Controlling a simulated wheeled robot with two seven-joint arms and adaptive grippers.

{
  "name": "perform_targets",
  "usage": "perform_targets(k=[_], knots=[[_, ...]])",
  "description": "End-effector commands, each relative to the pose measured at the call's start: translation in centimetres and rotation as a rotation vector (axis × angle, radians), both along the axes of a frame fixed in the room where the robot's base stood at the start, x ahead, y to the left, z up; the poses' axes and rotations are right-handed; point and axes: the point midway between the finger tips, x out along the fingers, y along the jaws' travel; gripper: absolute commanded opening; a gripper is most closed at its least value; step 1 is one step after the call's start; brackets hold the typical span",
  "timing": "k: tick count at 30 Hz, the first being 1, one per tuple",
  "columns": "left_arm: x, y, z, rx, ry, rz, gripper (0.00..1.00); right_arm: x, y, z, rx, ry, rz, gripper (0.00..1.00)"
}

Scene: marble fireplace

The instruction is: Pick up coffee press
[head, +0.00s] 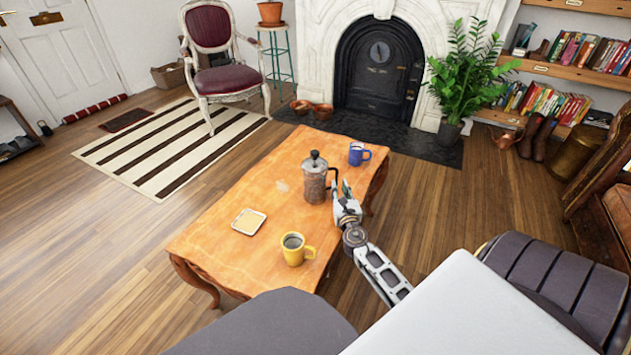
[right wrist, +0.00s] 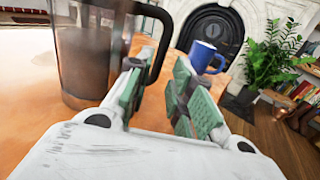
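The coffee press (head: 314,183), with a metal lid, dark body and black handle, stands upright on the wooden coffee table (head: 222,262). In the right wrist view the press (right wrist: 88,50) fills the upper left, with its black handle (right wrist: 165,35) curving toward the fingers. My right gripper (head: 346,190) is beside the press on its handle side. Its green-padded fingers (right wrist: 160,88) are apart, with the handle's lower end near the left finger. I cannot tell whether they touch. My left gripper is not in view.
A blue mug (head: 356,154) stands behind the press; it also shows beyond the right finger (right wrist: 203,57). A yellow mug (head: 293,252) and a square coaster (head: 249,221) are nearer on the table. A potted plant (head: 465,75) stands beside the fireplace.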

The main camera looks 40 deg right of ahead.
Motion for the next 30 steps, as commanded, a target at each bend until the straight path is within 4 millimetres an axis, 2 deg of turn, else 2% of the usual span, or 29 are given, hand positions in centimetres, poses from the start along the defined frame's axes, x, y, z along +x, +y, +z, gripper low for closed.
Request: perform_targets(k=[5,21,30], knots=[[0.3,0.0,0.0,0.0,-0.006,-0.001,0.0,0.6,-0.3,0.1,0.0,-0.001,0.0,0.22],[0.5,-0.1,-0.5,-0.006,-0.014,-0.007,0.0,4.3,-2.0,0.3,0.0,0.0,0.0,0.22],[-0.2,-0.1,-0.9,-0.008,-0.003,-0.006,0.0,4.7,-2.2,0.3,0.0,0.0,0.0,0.22]])
